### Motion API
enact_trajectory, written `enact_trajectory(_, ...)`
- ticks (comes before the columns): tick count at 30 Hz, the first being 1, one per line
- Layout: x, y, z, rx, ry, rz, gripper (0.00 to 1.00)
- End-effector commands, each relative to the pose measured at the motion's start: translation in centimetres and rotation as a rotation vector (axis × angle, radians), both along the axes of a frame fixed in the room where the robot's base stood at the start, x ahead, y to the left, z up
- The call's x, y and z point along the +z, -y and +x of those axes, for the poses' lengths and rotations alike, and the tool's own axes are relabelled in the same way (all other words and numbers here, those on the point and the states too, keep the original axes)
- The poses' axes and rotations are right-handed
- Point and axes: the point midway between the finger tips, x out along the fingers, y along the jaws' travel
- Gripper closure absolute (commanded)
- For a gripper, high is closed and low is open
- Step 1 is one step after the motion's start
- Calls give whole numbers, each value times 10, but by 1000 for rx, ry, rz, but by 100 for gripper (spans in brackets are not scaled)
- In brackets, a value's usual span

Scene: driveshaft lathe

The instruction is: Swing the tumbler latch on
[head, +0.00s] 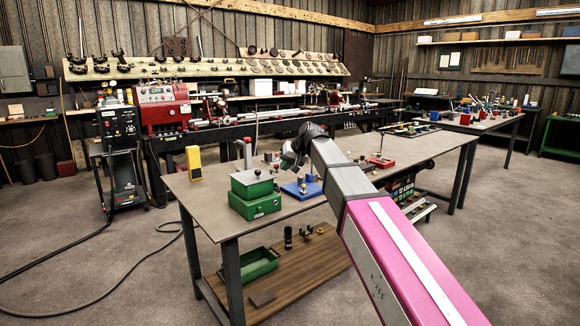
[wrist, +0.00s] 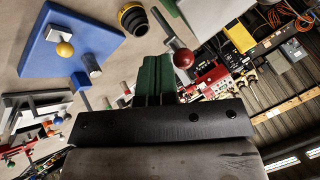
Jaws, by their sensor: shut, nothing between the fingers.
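A blue board (wrist: 42,35) shows at the upper left of the wrist view. It carries a pale metal block (wrist: 62,32), a yellow ball knob (wrist: 65,50) and a grey peg at its edge. I take this for the tumbler latch, but cannot tell its position. In the head view the blue board (head: 291,190) lies on the workbench below my gripper (head: 288,164). In the wrist view my gripper (wrist: 156,62) has its green fingers together and empty, apart from the board. A red ball on a rod (wrist: 183,58) shows just right of the fingertips.
Green boxes (head: 254,196) stand on the workbench (head: 205,200) left of the blue board, with a yellow block (head: 194,163) farther left. A red fixture (head: 381,161) lies to the right. A yellow-and-black stepped cone (wrist: 133,18) shows in the wrist view. The bench's front left is clear.

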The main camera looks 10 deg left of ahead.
Motion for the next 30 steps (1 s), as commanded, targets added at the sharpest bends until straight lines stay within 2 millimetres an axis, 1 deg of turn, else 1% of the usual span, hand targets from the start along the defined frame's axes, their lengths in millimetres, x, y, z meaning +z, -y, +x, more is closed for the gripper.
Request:
enact_trajectory(11,0,0,-1,-7,0,0,100)
enact_trajectory(30,0,-3,-8,-116,0,0,100)
